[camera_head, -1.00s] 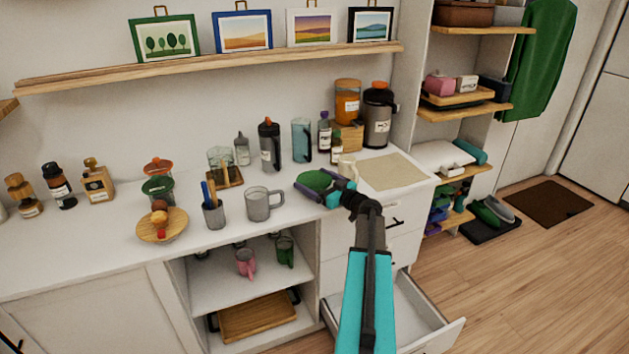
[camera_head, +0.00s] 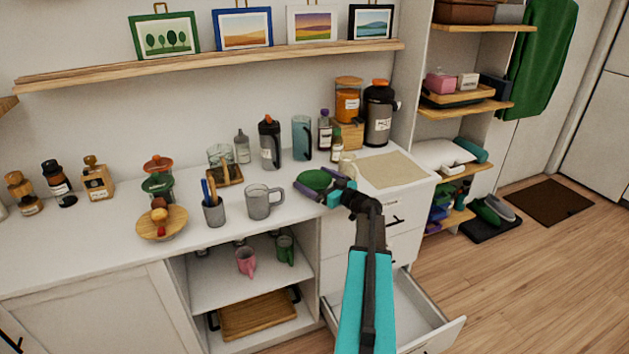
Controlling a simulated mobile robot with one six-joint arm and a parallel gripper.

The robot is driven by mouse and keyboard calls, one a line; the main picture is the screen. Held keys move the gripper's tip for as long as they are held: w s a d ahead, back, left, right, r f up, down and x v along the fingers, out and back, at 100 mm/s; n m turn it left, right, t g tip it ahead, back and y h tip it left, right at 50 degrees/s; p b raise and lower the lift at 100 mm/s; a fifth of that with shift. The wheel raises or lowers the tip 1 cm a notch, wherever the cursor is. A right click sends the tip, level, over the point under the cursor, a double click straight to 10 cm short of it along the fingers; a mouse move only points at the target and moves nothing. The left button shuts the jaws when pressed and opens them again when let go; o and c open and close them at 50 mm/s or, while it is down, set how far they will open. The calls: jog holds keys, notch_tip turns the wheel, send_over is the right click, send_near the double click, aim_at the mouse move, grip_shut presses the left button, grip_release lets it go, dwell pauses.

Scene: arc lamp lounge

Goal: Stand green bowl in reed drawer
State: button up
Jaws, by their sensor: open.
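The green bowl (camera_head: 316,180) sits on the white counter, right of the grey mug. My gripper (camera_head: 320,192) is open at the bowl, with its fingers around or beside its near and right sides. I cannot tell whether they touch it. My arm comes up from the lower right and hides part of the cabinet front. A low drawer (camera_head: 428,312) stands pulled out at the lower right. The part of its inside that shows looks empty. I cannot tell whether it is the reed drawer.
A grey mug (camera_head: 262,202) and a pen cup (camera_head: 214,212) stand left of the bowl. Bottles and a dark flask (camera_head: 270,146) stand behind it. A closed upper drawer (camera_head: 402,216) is above the open one.

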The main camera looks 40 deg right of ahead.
jog(key=shift+r+p, duration=0.2)
jog(key=shift+p, duration=0.15)
jog(key=s+b, duration=0.2)
jog(key=s, duration=1)
jog(key=shift+f+b, duration=0.1)
jog(key=shift+b, duration=0.3)
jog(key=shift+c, duration=0.4)
